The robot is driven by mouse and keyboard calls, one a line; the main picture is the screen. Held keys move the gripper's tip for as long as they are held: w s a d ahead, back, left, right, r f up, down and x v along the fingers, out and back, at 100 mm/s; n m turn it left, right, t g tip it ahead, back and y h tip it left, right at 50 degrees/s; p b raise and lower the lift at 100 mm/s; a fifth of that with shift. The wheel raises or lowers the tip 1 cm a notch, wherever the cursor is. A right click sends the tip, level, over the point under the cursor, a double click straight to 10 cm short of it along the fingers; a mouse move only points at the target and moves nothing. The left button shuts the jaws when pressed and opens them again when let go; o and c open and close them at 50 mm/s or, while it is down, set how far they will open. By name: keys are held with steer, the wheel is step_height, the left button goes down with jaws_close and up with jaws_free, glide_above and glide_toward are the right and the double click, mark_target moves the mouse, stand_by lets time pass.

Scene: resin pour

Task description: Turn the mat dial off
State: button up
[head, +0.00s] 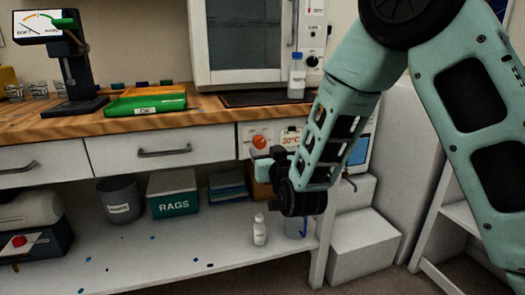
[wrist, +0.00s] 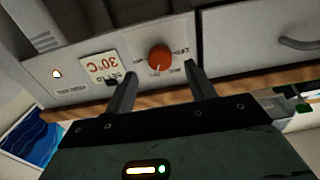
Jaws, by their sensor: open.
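The mat dial is a round orange knob (head: 259,142) on a pale panel under the worktop's front edge. It also shows in the wrist view (wrist: 160,58), with small dark lettering around it that is too small to read. The wrist view is turned roughly upside down. My gripper (head: 264,158) is in front of the panel, just below the dial in the head view. In the wrist view my gripper (wrist: 164,82) is open, with its fingers spread to either side of the dial and nothing between them. I cannot see any contact. The dial's setting is unclear.
A 30°C sign (head: 291,138) sits beside the dial, and a small lit lamp (wrist: 56,74) is further along the panel. A drawer with a handle (head: 165,152) adjoins the dial panel. A dark mat (head: 245,99) lies on the worktop above. A white bottle (head: 259,231) stands on the lower shelf.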

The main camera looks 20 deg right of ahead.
mark_target(261, 145)
steer(key=shift+w, duration=2.25)
steer(key=c, duration=1)
steer(key=shift+o, duration=0.2)
